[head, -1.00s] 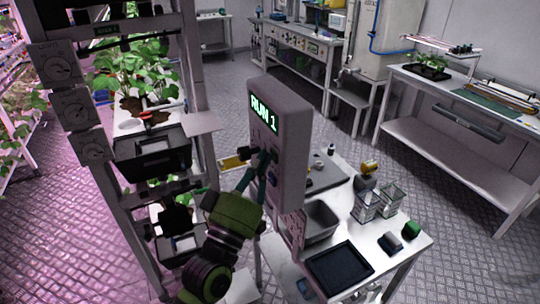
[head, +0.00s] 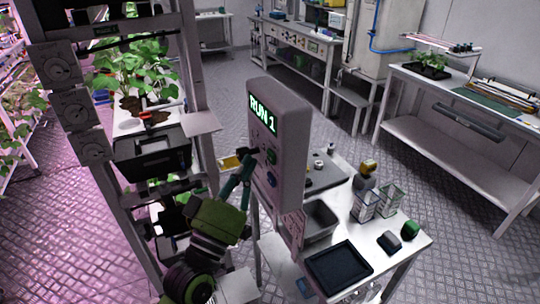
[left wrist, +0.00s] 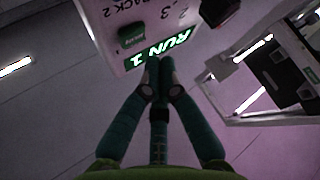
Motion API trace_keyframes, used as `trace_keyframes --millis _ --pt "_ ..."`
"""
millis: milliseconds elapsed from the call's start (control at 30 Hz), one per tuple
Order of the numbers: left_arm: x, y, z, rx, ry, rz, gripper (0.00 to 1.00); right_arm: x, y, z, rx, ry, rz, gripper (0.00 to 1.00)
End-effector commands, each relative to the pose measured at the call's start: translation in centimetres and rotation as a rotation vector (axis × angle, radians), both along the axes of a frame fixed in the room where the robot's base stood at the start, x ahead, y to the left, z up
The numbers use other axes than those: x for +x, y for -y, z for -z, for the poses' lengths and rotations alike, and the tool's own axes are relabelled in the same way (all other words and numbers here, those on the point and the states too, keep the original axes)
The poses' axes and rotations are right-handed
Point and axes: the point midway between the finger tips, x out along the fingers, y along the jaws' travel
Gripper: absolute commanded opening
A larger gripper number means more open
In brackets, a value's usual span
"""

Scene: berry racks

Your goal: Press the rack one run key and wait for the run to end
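The grey control box (head: 292,140) stands upright at the centre of the head view. Its lit green display (head: 262,114) reads RUN 1. Below the display are several small keys, among them a green one (head: 270,157) and a blue one (head: 271,179). In the left wrist view the box face (left wrist: 133,20) shows a green key (left wrist: 131,36), the lettering RACK 2 and the RUN 1 display. My left gripper (head: 250,157) is shut and empty, its tips close to the key face; contact cannot be told. The fingertips also meet in the left wrist view (left wrist: 158,68). My right gripper is not seen.
A plant rack (head: 198,80) with dials, seedlings and a black tray (head: 150,150) stands close on the left. Open floor lies beyond, between the benches.

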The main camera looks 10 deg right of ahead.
Motion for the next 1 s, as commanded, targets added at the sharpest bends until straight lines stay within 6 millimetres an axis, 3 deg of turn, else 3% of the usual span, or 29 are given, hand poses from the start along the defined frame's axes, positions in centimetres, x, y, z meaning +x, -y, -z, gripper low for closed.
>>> trace_keyframes --millis 400,1000 --pt "-1.1 -3.4 -0.1 0.001 0.001 0.0 0.0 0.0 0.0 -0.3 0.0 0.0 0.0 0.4" --pt "-1.2 -3.4 -0.1 0.0 0.001 0.001 0.0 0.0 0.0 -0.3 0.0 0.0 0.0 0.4"
